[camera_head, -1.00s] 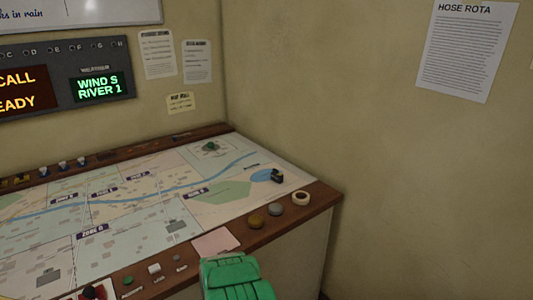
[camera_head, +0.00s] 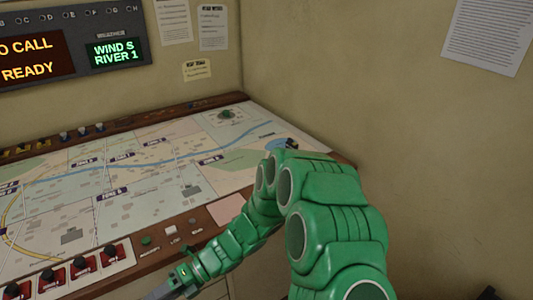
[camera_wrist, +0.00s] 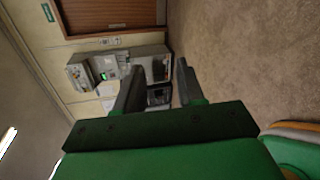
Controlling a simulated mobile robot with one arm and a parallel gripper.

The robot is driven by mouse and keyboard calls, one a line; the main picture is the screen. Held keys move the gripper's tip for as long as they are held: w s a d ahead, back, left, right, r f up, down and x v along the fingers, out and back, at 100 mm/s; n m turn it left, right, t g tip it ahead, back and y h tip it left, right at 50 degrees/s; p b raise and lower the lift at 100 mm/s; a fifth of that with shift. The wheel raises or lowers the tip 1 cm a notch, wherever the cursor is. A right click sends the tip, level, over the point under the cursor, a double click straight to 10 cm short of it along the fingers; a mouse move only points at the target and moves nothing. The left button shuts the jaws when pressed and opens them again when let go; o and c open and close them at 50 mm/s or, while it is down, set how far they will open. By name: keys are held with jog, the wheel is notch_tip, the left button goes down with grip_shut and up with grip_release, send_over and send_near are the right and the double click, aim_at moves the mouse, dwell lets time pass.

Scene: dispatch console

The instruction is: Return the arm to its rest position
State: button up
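My green arm reaches up at the lower right of the head view and folds down to the left. In that view my gripper (camera_head: 172,290) is at the bottom edge, in front of the console's near edge and partly cut off. In the wrist view my gripper (camera_wrist: 158,82) shows two dark fingers with a clear gap between them. It is open, and nothing is held. The map console (camera_head: 125,200) lies beyond the arm, and the arm hides part of its right end.
Red switches (camera_head: 82,267) line the console's near edge at the left. A display panel (camera_head: 75,55) is on the wall behind. The wrist view shows open carpet (camera_wrist: 240,60), a brown door (camera_wrist: 105,15) and a grey machine (camera_wrist: 110,65) farther off.

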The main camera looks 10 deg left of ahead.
jog(key=d+r+n+t+h, duration=0.1)
jog(key=d+r+n+h, duration=0.1)
jog(key=d+r+n, duration=0.65)
jog(key=d+r+n+t+h, duration=0.15)
jog(key=d+r+n, duration=0.4)
jog(key=d, duration=0.55)
jog(key=s+d+r+n+t+h, duration=0.2)
jog(key=s+d+n, duration=0.1)
jog(key=d, duration=0.7)
jog(key=s+d+r+n+t+h, duration=0.2)
jog(key=s+d+r+n+h, duration=0.1)
jog(key=d, duration=0.7)
jog(key=s+d+r+n+t+h, duration=0.2)
jog(key=s+d+n, duration=0.1)
jog(key=d, duration=0.7)
jog(key=shift+d+r+n, duration=0.2)
jog(key=shift+n, duration=0.7)
jog(key=shift+o, duration=0.4)
jog(key=shift+t, duration=0.25)
